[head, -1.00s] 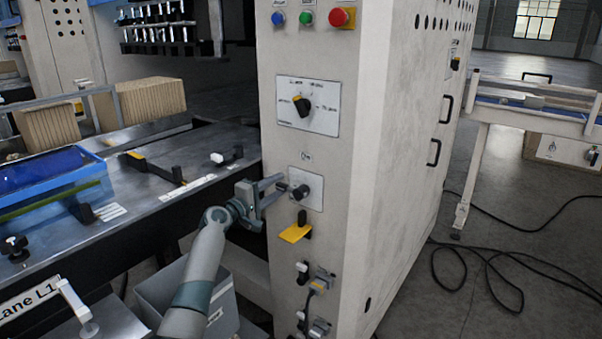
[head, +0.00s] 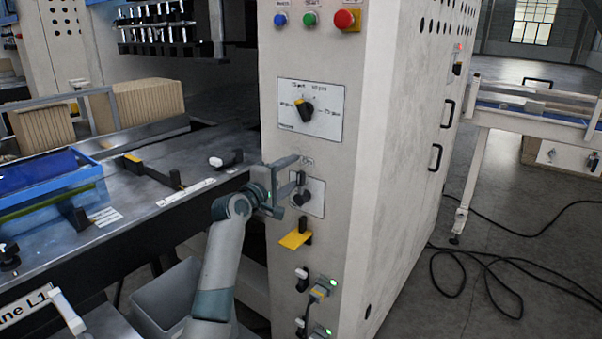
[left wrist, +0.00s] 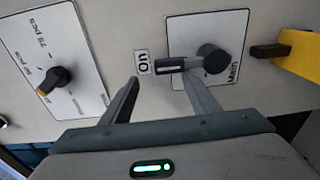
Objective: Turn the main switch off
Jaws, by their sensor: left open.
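The main switch (head: 302,197) is a black rotary knob on a pale plate on the machine's front panel. In the left wrist view the switch (left wrist: 213,60) has a black lever handle that points at the "On" label (left wrist: 143,62); the plate reads "Main". My left gripper (head: 295,180) is open at the switch in the head view. I cannot tell whether either finger touches the handle. My right gripper is not in view.
Above the switch is a larger selector dial (head: 306,109), with blue, green and red (head: 346,19) buttons higher up. A yellow-tagged lever (head: 296,239) sits just below the switch. The machine table (head: 150,185) is at the left, with a grey bin (head: 180,295) below.

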